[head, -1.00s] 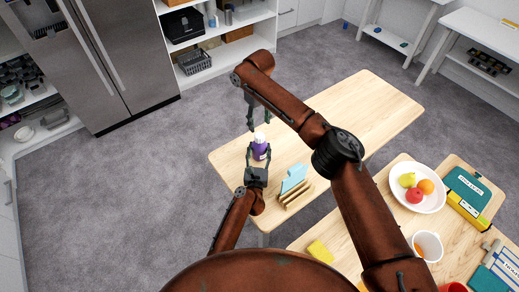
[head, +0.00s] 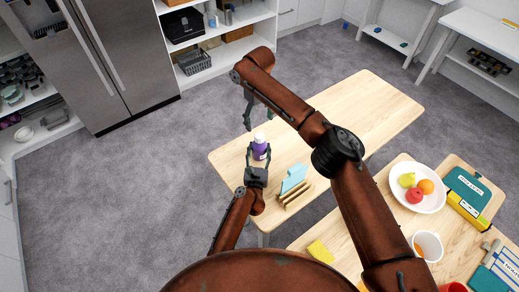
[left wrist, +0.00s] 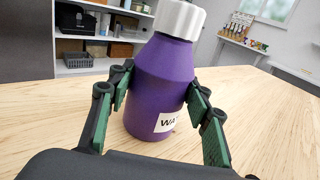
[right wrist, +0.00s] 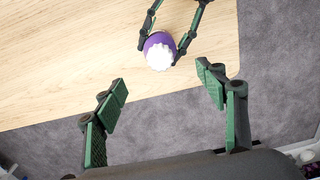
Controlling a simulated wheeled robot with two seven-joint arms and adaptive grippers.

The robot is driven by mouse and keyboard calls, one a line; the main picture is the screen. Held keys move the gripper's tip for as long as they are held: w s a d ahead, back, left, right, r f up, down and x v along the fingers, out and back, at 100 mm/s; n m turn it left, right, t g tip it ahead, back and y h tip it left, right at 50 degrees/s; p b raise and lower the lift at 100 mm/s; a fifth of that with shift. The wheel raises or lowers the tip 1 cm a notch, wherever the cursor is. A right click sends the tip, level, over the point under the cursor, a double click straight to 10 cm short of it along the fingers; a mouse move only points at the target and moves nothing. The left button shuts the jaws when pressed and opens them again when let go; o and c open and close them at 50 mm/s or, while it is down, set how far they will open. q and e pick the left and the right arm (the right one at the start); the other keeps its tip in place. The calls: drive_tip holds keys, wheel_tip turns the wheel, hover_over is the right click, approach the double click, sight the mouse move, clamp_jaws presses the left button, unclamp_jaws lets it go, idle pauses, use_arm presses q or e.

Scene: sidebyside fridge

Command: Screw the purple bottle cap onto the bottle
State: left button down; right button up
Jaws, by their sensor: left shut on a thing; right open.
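The purple bottle (head: 259,151) stands upright near the left end of the wooden table. A silvery-white cap (left wrist: 180,17) sits on its neck, and its label is partly cut off in the left wrist view. My left gripper (left wrist: 160,95) is shut on the bottle's body, with a finger on each side. My right gripper (head: 258,119) is open and empty above and beside the bottle. In the right wrist view the bottle (right wrist: 159,40) with its pale cap (right wrist: 160,56) shows beyond the open fingers (right wrist: 160,85), apart from them. No separate purple cap shows.
A wooden rack (head: 295,194) with a light blue item (head: 293,178) stands just right of the bottle. A nearer table holds a plate of fruit (head: 418,188), a white mug (head: 427,246) and a yellow sponge (head: 320,251). The far part of the bottle's table is clear.

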wheel_tip(320, 180, up, 11)
idle(0.3)
use_arm(q)
drive_tip(key=c, duration=0.9)
unclamp_jaws()
drive_tip(key=shift+c, duration=0.2)
drive_tip(key=shift+s, duration=0.1)
drive_tip(key=s, duration=0.8)
drive_tip(key=s+a, duration=0.1)
drive_tip(key=s, duration=0.2)
drive_tip(key=shift+s, duration=0.4)
